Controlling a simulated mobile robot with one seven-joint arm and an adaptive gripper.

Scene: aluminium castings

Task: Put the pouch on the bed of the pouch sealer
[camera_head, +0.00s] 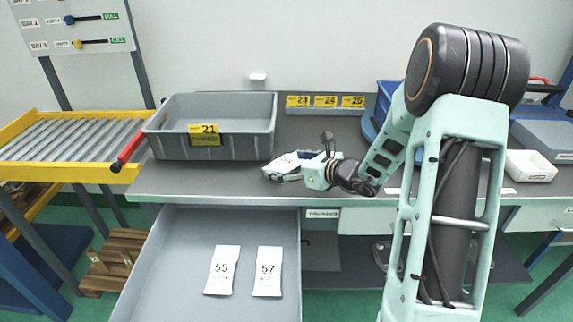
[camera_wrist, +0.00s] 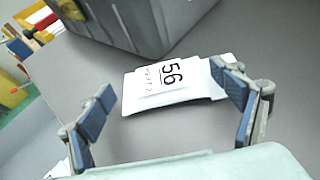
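A white pouch marked 56 (camera_wrist: 172,82) lies on the grey bench top in the wrist view. In the head view, a white part of it (camera_head: 287,160) shows at my gripper, which partly hides it. My gripper (camera_wrist: 168,105) is open, with blue finger pads wide apart. The right finger overlaps the pouch's right end; I cannot tell whether they touch. The left finger is clear of it. Two more white pouches, 55 (camera_head: 222,270) and 57 (camera_head: 267,271), lie in the open drawer. I cannot clearly identify the pouch sealer; my arm covers part of the right side.
A grey bin labelled 21 (camera_head: 168,146) stands just left of my gripper. The open drawer (camera_head: 180,230) juts out below the bench. A roller conveyor (camera_head: 70,137) is at far left. A white tray (camera_head: 529,166) and grey-blue equipment (camera_head: 548,138) stand at right.

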